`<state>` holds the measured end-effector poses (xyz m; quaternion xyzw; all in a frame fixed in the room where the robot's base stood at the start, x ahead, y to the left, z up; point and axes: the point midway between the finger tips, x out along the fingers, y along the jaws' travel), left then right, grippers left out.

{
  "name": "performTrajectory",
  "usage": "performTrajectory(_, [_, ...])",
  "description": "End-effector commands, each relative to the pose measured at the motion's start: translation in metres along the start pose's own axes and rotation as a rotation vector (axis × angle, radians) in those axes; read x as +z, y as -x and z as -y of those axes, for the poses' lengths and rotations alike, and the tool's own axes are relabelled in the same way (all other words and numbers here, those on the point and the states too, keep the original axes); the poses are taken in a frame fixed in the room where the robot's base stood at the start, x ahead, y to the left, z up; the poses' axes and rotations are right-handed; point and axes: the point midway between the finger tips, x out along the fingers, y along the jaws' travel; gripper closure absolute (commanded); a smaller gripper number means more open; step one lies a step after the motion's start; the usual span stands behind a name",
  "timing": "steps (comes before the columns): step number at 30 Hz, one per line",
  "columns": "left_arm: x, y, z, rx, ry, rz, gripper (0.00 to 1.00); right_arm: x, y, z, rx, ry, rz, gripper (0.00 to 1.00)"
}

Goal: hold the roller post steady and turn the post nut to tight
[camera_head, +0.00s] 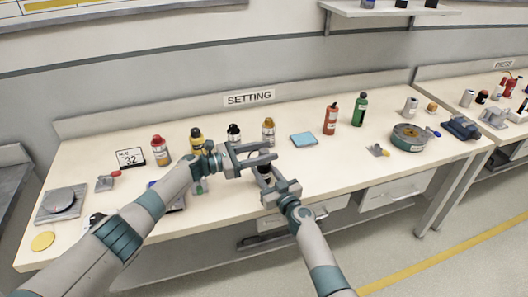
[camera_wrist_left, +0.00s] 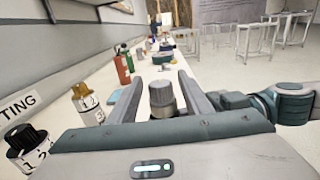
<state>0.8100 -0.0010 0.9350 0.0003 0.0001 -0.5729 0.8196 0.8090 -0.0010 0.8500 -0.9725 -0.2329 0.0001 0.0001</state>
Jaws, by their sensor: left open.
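My left gripper (camera_head: 268,155) reaches in from the left, open, over the front middle of the bench. A gap shows at each finger. In the head view only a dark piece of the roller post (camera_head: 264,171) shows between my grippers. My right gripper (camera_head: 272,184) is low at the post; its jaw gap is hidden.
Bottles with red, yellow, black and orange caps (camera_head: 268,130) stand behind the grippers. A blue pad (camera_head: 303,140), red bottle (camera_head: 331,119), green bottle (camera_head: 360,109) and round grey-green fixture (camera_head: 408,138) are to the right. The bench (camera_head: 340,170) is clear right of the grippers.

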Motion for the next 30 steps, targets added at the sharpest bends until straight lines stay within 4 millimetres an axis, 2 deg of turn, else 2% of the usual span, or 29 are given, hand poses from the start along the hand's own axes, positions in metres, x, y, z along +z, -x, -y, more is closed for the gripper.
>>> performTrajectory(6, [0.0000,0.0000,0.0000,0.000,0.000,0.000,0.55,-0.0002,-0.0001,0.0000,0.000,0.000,0.000,0.93])
performTrajectory(11, [-0.0001,0.0002,-0.0001,0.000,0.000,0.000,0.93,-0.0002,0.0000,0.0000,0.000,0.000,0.000,0.93])
performTrajectory(12, [-0.0001,0.0003,-0.0001,0.000,0.000,0.000,0.97,-0.0002,0.0000,-0.0001,0.000,0.000,0.000,0.93])
performTrajectory(30, [-0.0044,-0.0005,-0.0070,-0.064,-0.003,-0.011,0.96,-0.0003,0.0000,0.0016,-0.003,0.001,-0.001,0.92])
